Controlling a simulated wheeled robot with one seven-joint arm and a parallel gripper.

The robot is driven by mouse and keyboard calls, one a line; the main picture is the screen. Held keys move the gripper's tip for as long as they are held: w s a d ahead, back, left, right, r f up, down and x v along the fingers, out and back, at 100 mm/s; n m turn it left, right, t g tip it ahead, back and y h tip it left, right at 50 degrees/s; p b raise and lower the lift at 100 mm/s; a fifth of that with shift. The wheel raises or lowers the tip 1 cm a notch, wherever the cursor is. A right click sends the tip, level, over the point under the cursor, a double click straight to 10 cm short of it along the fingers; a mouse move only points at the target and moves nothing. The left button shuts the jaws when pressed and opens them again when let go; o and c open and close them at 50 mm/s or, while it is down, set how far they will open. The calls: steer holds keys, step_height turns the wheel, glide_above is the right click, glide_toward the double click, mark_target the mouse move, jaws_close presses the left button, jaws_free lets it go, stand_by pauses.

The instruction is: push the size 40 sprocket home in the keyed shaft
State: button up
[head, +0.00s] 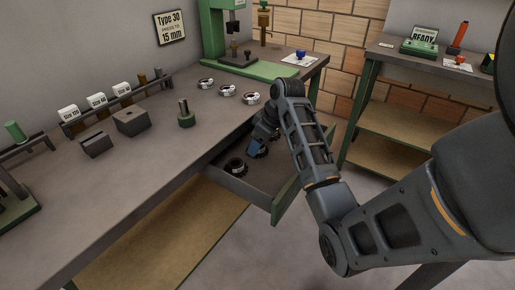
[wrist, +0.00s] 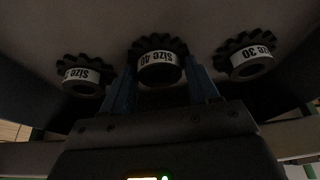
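The size 40 sprocket (wrist: 158,62) is the dark toothed wheel with a white label in the middle of the wrist view. The blue fingers of my gripper (wrist: 160,82) stand on either side of it. I cannot tell whether they press on it. In the head view my gripper (head: 258,150) reaches down into the open drawer (head: 276,207), and the size 40 sprocket cannot be made out. A short upright shaft on a round green base (head: 186,118) stands on the bench, bare; its key is too small to see.
A size 30 sprocket (wrist: 247,58) lies to the right and another sprocket (wrist: 83,75) to the left. Several white-labelled round parts (head: 227,90) sit on the bench (head: 150,180). A green press (head: 214,35) stands behind. Grey blocks (head: 131,121) are left of the shaft.

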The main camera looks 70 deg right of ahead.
steer(key=c, duration=0.9)
steer(key=shift+r, duration=0.1)
